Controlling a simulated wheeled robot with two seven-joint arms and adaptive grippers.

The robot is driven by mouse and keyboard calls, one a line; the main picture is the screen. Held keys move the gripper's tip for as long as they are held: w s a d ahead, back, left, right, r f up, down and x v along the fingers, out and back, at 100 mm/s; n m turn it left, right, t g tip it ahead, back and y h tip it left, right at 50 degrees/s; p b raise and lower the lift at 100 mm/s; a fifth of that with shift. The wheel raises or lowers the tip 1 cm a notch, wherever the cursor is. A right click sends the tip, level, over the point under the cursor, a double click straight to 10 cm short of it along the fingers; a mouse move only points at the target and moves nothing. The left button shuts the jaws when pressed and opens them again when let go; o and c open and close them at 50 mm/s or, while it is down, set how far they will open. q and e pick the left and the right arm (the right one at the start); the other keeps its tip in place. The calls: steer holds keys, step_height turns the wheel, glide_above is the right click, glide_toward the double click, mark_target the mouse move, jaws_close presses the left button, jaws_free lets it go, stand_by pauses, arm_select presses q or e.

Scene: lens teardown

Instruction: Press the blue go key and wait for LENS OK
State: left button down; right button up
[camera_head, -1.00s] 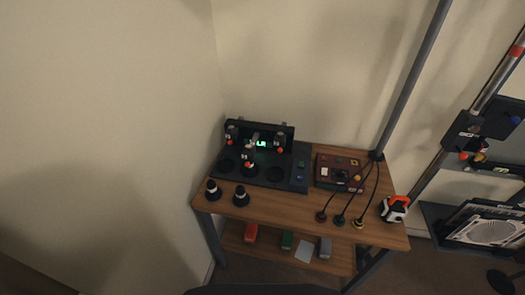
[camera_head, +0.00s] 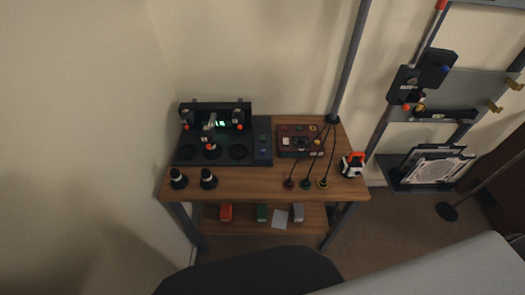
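The dark test station (camera_head: 222,157) stands on a small wooden table (camera_head: 240,184) near the wall corner. A small display (camera_head: 222,123) on its upright back panel glows green, but its text is too small to read. A narrow key panel (camera_head: 262,141) is at the station's right side. A small bluish key (camera_head: 263,152) shows on its lower part, faint at this size. Several dark posts with orange-red tips stand on the station, one of them (camera_head: 211,146) at the front. Neither of my grippers is in view.
A dark red control box (camera_head: 302,139) with cables sits right of the station. Two black-and-white lens parts (camera_head: 208,180) stand at the table's front left. An orange-and-white object (camera_head: 352,164) is at its right edge. Coloured items lie on the shelf below. A rack (camera_head: 420,150) stands right.

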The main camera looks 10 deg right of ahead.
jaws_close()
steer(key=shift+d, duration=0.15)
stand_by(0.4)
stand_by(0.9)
